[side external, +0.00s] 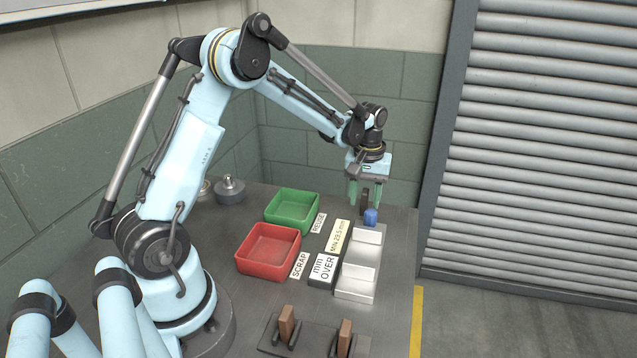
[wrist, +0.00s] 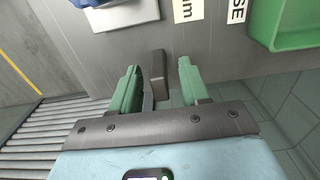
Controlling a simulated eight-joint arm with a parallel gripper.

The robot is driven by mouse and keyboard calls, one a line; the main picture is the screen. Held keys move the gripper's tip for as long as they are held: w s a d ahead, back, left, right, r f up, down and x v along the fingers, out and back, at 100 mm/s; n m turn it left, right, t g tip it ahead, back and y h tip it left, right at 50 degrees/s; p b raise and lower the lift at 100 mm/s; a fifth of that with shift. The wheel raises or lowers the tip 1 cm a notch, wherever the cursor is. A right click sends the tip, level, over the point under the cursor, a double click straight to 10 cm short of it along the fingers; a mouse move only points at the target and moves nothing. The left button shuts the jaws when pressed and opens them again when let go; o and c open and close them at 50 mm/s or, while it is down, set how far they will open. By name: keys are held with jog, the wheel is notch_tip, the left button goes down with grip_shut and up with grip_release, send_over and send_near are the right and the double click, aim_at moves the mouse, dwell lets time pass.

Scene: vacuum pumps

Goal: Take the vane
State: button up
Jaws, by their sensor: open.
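A dark brown upright block, which looks like a vane (side external: 364,203), stands at the far end of the bench beside a blue piece. In the wrist view the vane (wrist: 158,76) shows between the two green fingers, with a gap on each side. My gripper (side external: 364,195) is open and points down over it; its fingers also show in the wrist view (wrist: 158,67). Two lighter brown vanes, one on the left (side external: 287,324) and one on the right (side external: 345,338), stand upright in a dark holder at the front. The far vane's foot is partly hidden.
A blue piece (side external: 371,216) sits at the far end of a pale metal gauge block (side external: 357,283). Green (side external: 292,207) and red (side external: 268,252) trays stand left of it, with label plates between. The bench edge and a shutter lie to the right.

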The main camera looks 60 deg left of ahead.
jog(key=shift+f, duration=0.5)
grip_shut()
jog(key=shift+r, duration=0.1)
